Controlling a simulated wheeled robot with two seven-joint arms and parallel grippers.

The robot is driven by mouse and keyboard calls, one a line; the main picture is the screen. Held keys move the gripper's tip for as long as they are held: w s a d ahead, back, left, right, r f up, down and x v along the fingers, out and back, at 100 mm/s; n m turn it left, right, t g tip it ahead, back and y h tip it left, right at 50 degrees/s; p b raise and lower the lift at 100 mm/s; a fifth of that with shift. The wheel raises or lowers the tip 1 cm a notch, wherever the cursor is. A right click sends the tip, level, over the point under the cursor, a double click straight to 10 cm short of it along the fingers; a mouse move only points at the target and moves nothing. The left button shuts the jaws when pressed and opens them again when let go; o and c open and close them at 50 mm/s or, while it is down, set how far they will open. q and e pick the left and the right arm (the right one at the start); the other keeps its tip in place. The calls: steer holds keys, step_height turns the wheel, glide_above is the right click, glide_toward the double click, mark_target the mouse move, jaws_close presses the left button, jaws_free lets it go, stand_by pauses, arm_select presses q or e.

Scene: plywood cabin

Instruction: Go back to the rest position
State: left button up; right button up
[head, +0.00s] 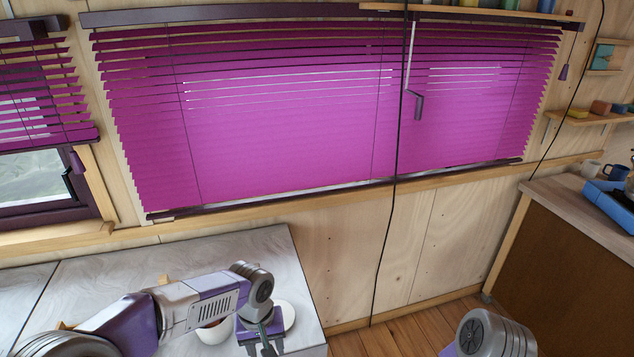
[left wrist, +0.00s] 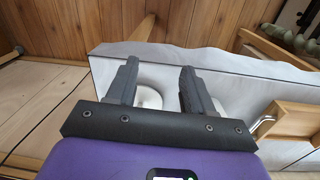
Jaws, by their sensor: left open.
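My left gripper (head: 263,347) points down over the right end of the pale marble-look counter (head: 200,262) in the head view. In the left wrist view my left gripper (left wrist: 160,78) has its two dark fingers apart, with nothing held between them. A white round dish (head: 285,316) lies just beside the gripper, partly hidden behind it. A white cup or bowl (head: 213,333) shows beneath my left forearm. White round pieces also show past the fingers in the left wrist view. Part of my right arm shows at the bottom right of the head view; its gripper is out of view.
A purple blind (head: 290,130) covers the window behind the counter. A dark cable (head: 391,230) hangs down in front of it. A wooden-topped cabinet (head: 575,215) with a blue case (head: 608,194) stands at right. Wooden floor (head: 420,325) shows between counter and cabinet.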

arm_select(q)
step_height(320, 180, down, 9)
steer(key=w+d+h, duration=0.1)
steer(key=d+h, duration=0.1)
steer(key=s+f+b, duration=0.1)
steer(key=s+f, duration=0.6)
steer(key=f, duration=0.4)
steer(key=s+f+h, duration=0.1)
steer(key=s+f, duration=0.6)
steer(key=f, duration=0.3)
steer(key=shift+s+a+f+t+h+b, duration=0.3)
steer(key=shift+s+f+b, duration=0.05)
arm_select(e)
steer(key=shift+w+f, duration=0.75)
steer(key=shift+f, duration=0.3)
